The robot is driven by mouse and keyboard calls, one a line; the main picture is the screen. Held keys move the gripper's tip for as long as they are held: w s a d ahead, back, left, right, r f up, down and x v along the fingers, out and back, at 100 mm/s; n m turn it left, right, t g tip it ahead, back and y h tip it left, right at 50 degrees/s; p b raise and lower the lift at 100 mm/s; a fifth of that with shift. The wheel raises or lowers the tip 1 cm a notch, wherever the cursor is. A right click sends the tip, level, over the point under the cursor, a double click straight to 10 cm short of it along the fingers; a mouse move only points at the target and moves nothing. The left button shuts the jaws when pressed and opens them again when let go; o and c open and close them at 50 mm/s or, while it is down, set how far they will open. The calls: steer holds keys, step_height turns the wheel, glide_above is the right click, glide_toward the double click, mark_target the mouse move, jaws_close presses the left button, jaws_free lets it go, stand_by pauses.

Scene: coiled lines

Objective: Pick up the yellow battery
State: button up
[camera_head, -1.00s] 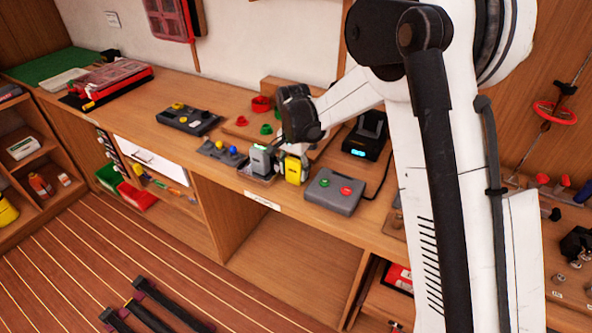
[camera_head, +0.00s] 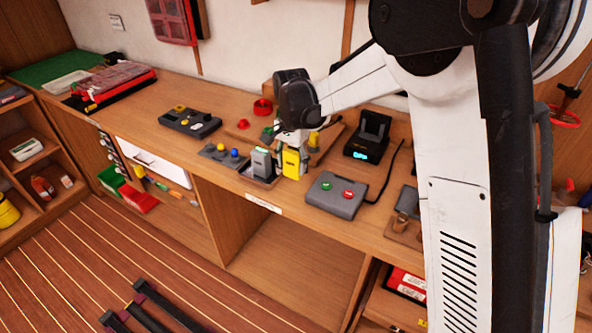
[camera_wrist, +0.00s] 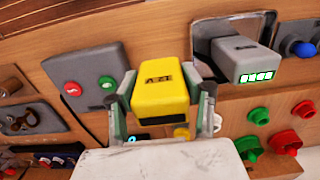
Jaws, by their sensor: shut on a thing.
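The yellow battery (camera_head: 291,164) is upright at the front of the bench in the head view. In the wrist view the yellow battery (camera_wrist: 160,90) sits between both fingers of my gripper (camera_wrist: 160,103), which is shut on it. My gripper (camera_head: 292,145) comes down on it from above in the head view. I cannot tell whether the battery touches the bench. A grey battery (camera_head: 261,161) with green lights stands in a tray just left of it; it also shows in the wrist view (camera_wrist: 240,58).
A grey box with green and red buttons (camera_head: 336,194) lies to the right. A black charger with a blue display (camera_head: 368,138) stands behind it. Panels with coloured knobs (camera_head: 222,153) lie to the left. Red and green knobs (camera_wrist: 265,115) are close by in the wrist view.

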steer(key=s+a+r, duration=0.6)
steer(key=s, duration=0.1)
steer(key=shift+s+a+b, duration=0.25)
steer(key=shift+s+b, duration=0.1)
steer(key=shift+b, duration=0.1)
